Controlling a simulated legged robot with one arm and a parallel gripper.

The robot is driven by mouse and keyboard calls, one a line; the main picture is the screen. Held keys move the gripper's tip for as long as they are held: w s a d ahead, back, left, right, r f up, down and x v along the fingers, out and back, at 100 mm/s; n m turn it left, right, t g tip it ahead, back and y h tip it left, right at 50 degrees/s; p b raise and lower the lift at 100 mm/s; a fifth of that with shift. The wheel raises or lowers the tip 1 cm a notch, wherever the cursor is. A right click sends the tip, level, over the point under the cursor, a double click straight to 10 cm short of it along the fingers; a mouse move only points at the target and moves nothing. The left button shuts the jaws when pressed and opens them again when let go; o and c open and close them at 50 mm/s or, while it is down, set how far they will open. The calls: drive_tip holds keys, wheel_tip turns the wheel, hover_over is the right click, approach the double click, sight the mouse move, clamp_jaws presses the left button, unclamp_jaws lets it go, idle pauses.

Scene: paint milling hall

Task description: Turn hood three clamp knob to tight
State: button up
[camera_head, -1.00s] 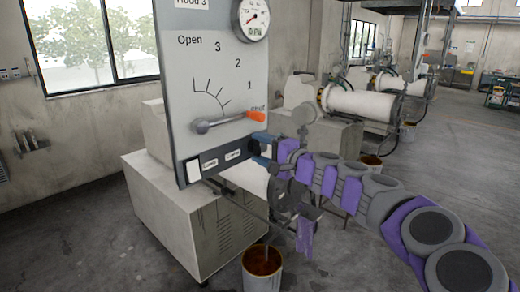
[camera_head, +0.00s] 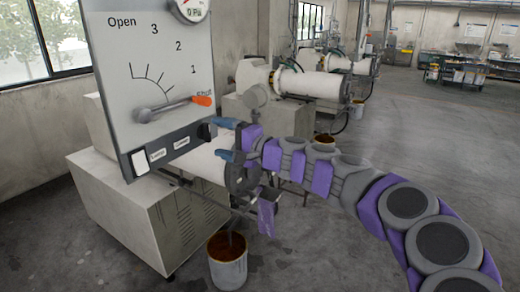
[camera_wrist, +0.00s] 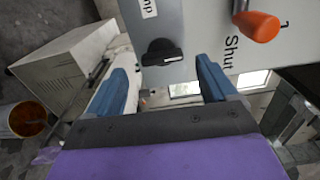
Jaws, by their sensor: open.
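The clamp knob (camera_wrist: 162,52) is a black knob with a pale pointer mark, on the strip of the grey hood panel (camera_wrist: 185,22); a partly cut-off label (camera_wrist: 149,8) ending in "mp" is near it. In the wrist view my gripper (camera_wrist: 160,66) is open, with its blue fingers either side of the knob, no contact visible.
A lever with an orange tip (camera_head: 202,100) points at "Shut" above the strip; the tip also shows in the wrist view (camera_wrist: 257,27). A white switch (camera_head: 140,161) is at the strip's left. A bucket (camera_head: 228,262) of brown liquid stands below. Open floor lies right.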

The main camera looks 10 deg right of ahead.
drive_tip(key=v, duration=1.3)
drive_tip(key=shift+d+b, duration=0.3)
drive_tip(key=shift+b, duration=0.05)
drive_tip(key=s+a+f+n+g+h+b, duration=0.25)
drive_tip(key=s+a+f+n+g, duration=0.2)
drive_tip(key=s+f, duration=0.45)
drive_tip(key=s+a+f+n+g+h+b, duration=0.2)
drive_tip(key=s+a+f+n+g+b, duration=0.15)
drive_tip(key=s+a+f, duration=0.55)
drive_tip(key=s+d+f+g+h+b, duration=0.2)
drive_tip(key=s+d+f+h, duration=0.3)
drive_tip(key=s+d+f, duration=0.3)
drive_tip(key=s+d+f+g+h+b, duration=0.2)
drive_tip(key=s+d+f+h, duration=0.2)
drive_tip(key=s+d+f, duration=0.5)
drive_tip(key=s+d, duration=0.2)
drive_tip(key=s, duration=0.2)
drive_tip(key=shift+s+g+h, duration=0.35)
drive_tip(key=shift+s+g, duration=0.05)
